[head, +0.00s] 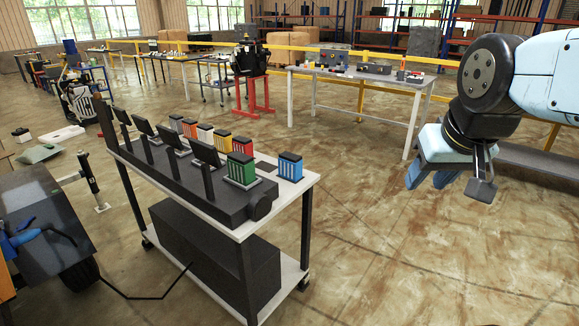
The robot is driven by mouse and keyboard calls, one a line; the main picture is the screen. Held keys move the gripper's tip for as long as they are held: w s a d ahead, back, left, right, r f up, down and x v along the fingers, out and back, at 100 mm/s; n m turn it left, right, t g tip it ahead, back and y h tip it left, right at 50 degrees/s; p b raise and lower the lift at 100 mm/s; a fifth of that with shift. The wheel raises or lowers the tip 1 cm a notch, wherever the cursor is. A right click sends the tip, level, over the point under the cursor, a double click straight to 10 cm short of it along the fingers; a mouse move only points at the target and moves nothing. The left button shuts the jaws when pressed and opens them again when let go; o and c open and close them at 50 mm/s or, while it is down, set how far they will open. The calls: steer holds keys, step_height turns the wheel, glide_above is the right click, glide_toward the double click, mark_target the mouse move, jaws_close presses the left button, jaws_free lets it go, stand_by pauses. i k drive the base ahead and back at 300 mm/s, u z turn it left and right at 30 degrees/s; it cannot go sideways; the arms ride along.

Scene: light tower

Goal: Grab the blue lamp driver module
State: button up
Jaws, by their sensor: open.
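My gripper (452,184) hangs at the right of the view, open and empty.
Green (242,169), red, yellow and white modules stand in a row on the cart, with raised black panels (206,152) beside them. A white-topped workbench (360,75) stands behind. The floor between cart and bench is clear.

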mark_target(290, 164)
steer(key=i, duration=1)
